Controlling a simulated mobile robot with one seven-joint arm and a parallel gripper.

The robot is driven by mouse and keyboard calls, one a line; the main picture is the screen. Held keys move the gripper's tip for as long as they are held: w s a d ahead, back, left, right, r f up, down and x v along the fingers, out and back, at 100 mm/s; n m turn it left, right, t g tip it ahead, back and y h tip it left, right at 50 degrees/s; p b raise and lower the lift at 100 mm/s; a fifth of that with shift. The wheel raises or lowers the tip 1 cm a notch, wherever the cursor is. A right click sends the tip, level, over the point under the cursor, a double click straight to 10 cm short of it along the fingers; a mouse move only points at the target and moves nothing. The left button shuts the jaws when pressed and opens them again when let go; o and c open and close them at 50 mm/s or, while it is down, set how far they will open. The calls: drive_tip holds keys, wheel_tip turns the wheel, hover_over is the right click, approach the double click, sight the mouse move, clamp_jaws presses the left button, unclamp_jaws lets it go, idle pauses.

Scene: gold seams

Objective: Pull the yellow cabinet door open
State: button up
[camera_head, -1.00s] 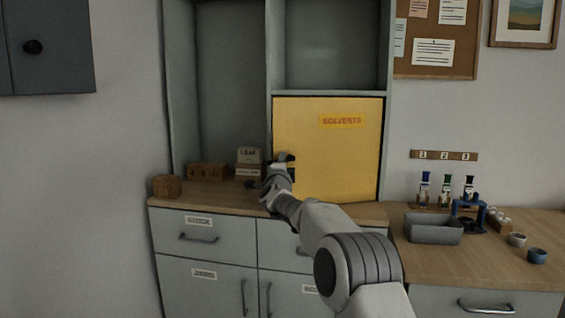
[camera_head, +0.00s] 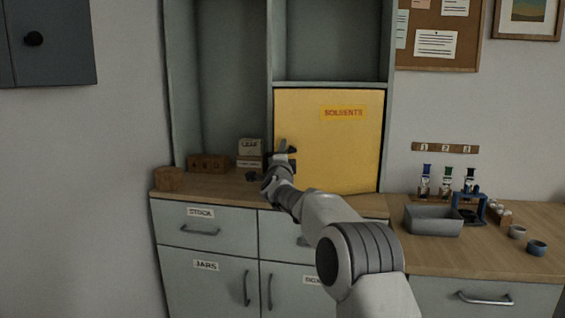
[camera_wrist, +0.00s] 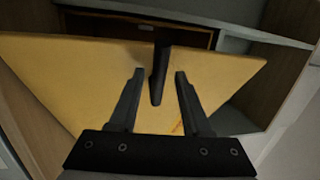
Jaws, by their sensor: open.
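The yellow cabinet door (camera_head: 335,150), labelled SOLVENTS, sits in the lower right bay of the grey shelf unit. My gripper (camera_head: 286,153) is at the door's left edge in the head view. In the wrist view the yellow panel (camera_wrist: 75,75) fills much of the picture, and a dark upright handle (camera_wrist: 158,78) stands out between the two fingers of my gripper (camera_wrist: 159,76). The fingers are open, with a gap visible on both sides of the handle. I cannot tell clearly whether the door stands ajar. In the head view the gripper hides the handle.
Small labelled boxes (camera_head: 250,152) and a wooden block (camera_head: 169,179) stand on the counter left of the door. A grey tray (camera_head: 433,221), bottles and small cups (camera_head: 537,248) are on the right counter. Drawers (camera_head: 204,227) lie below.

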drive_tip(key=s+f, duration=0.3)
drive_tip(key=s, duration=1.4)
drive_tip(key=shift+a, duration=0.15)
drive_tip(key=shift+f, duration=0.1)
